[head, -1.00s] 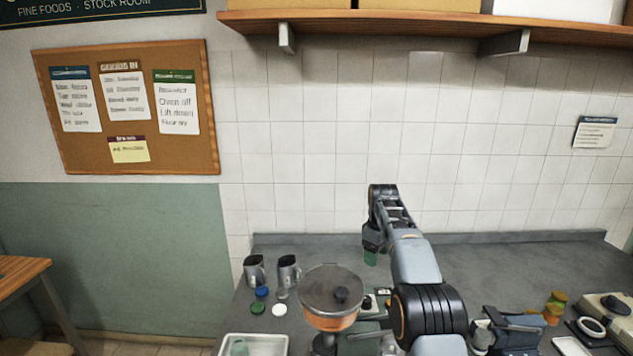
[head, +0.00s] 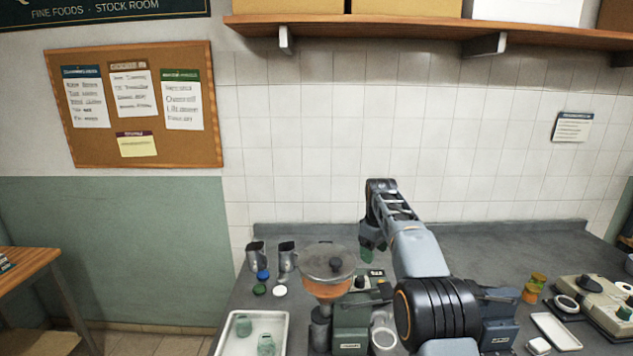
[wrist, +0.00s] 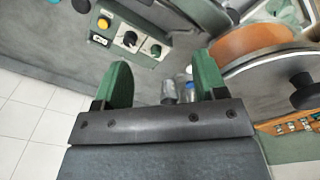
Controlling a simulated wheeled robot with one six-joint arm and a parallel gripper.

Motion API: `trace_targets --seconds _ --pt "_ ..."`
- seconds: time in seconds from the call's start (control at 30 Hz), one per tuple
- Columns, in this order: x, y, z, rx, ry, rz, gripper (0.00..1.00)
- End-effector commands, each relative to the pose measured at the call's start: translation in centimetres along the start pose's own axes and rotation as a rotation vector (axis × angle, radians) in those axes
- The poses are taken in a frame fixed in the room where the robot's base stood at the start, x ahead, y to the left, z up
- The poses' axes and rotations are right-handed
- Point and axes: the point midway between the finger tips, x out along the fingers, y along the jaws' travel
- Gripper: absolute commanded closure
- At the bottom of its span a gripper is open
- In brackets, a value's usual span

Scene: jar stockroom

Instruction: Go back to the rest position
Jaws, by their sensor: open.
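My gripper (head: 372,254) is raised above the back part of the grey counter in the head view, beside the filling machine. In the wrist view its two green fingers (wrist: 163,84) stand wide apart with nothing between them. The arm reaches up from the lower right and bends down to the gripper. The filling machine (head: 351,322) has an orange hopper with a lid (head: 328,262) just left of the gripper. In the wrist view the hopper (wrist: 248,42) is at upper right and the control panel with knobs (wrist: 134,38) at upper left.
A white tray (head: 283,322) with two green jars (head: 266,344) lies at front left. Two metal jugs (head: 287,256) and several lids (head: 262,276) stand behind it. Orange-lidded jars (head: 531,292), a white dish (head: 556,331) and a beige machine (head: 604,300) are at right. The back middle of the counter is clear.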

Motion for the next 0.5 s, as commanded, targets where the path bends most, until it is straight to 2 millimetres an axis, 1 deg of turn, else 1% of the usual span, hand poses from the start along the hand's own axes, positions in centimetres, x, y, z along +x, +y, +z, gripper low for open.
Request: trace_targets --seconds 0.27,0.37,0.47,0.5 --pt "-1.5 -2.2 2.6 0.109 0.036 0.033 0.35" --pt "-2.0 -3.8 4.3 0.17 0.058 0.05 0.35" --pt "-2.2 -6.3 7.0 0.255 0.092 0.072 0.35" --pt "-2.1 -7.6 8.2 0.295 0.107 0.081 0.35"
